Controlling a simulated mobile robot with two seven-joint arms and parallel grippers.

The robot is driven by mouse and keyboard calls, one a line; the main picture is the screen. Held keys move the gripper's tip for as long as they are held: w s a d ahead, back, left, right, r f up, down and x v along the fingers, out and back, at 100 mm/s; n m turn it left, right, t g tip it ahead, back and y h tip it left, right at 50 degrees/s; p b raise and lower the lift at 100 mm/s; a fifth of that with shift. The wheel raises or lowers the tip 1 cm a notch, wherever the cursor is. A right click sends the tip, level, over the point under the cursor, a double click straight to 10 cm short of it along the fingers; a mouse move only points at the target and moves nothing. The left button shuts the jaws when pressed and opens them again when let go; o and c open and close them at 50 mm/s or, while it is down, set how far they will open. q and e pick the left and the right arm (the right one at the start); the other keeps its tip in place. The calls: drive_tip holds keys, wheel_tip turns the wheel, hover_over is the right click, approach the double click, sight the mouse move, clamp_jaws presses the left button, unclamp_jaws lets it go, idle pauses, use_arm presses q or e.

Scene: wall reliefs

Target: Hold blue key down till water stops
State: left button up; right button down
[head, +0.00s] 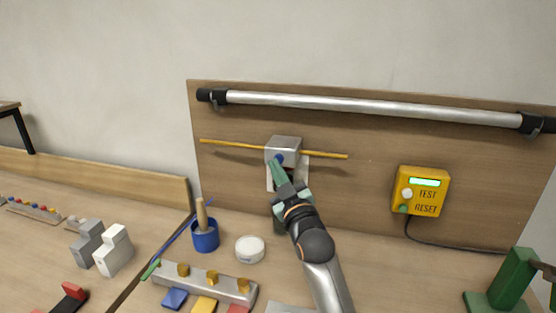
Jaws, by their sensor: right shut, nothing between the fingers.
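A blue key (174,298) sits at the front left of a grey metal bar (205,284) with several brass knobs on top, beside a yellow key (204,305) and a red key (238,308). My right gripper (278,164) is shut and empty, well above and to the right of that key. Its tips are at a small blue spot on the front of a grey metal box (284,144) on the board; I cannot tell whether they touch. I see no water. My left gripper is not in view.
A yellow TEST/RESET box (421,191) with a lit green display is on the brown board (375,160), under a long metal tube (370,106). A blue pot (205,236) and a white round tub (250,248) stand behind the bar. A green stand (511,282) is at right.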

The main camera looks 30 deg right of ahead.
drive_tip(key=shift+w+d, duration=0.25)
drive_tip(key=shift+d, duration=0.05)
idle(2.9)
drive_tip(key=shift+s+a, duration=0.1)
drive_tip(key=shift+s+a+p, duration=0.45)
drive_tip(key=shift+a, duration=0.1)
